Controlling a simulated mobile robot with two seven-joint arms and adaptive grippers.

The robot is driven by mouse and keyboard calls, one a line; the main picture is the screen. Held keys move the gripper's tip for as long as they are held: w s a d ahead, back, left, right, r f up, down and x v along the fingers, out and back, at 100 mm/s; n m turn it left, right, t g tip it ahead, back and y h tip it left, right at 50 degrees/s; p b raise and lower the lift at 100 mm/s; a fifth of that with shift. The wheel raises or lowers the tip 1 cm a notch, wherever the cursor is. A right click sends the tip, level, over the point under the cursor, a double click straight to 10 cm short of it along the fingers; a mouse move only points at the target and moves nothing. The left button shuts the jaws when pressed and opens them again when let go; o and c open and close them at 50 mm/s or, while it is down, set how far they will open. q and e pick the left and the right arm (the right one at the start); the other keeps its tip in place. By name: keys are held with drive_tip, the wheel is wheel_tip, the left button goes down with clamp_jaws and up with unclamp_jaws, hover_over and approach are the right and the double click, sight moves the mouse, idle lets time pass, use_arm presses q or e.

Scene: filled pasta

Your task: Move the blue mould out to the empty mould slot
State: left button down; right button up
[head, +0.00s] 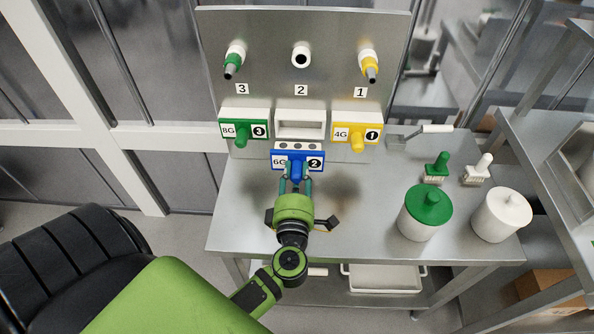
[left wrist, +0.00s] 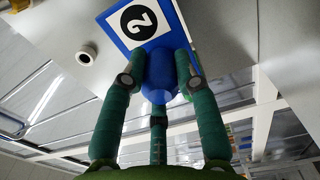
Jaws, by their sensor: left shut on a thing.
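The blue mould (head: 311,153), marked 6G and 2, is in front of the metal panel, just below the white slot (head: 300,123) under label 2. That slot's opening is empty. My left gripper (head: 296,180) is shut on the mould's round blue knob. In the left wrist view, the fingers of my left gripper (left wrist: 160,85) close around the knob, and the blue mould (left wrist: 120,40) shows its number 2 plate. The mould is apart from the slot's opening in the head view; the exact gap to the panel cannot be told. My right gripper is not in view.
A green mould (head: 229,130) sits left of the slot and a yellow mould (head: 345,138) right of it. Nozzles (head: 301,57) stick out above. A green-lidded jar (head: 425,222), a white jar (head: 500,215) and brushes (head: 436,165) stand on the steel table's (head: 235,225) right.

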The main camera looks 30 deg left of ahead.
sight(298, 160)
use_arm(q)
drive_tip(key=shift+r, duration=0.1)
drive_tip(key=shift+p+x, duration=0.6)
drive_tip(key=shift+x, duration=2.3)
drive_tip(key=shift+d, duration=0.1)
drive_tip(key=shift+p, duration=0.7)
drive_tip(key=shift+x, duration=2.2)
drive_tip(key=shift+r, duration=0.1)
idle(0.3)
drive_tip(key=c, duration=0.9)
unclamp_jaws()
drive_tip(key=shift+o, duration=0.2)
drive_tip(key=shift+w, duration=0.1)
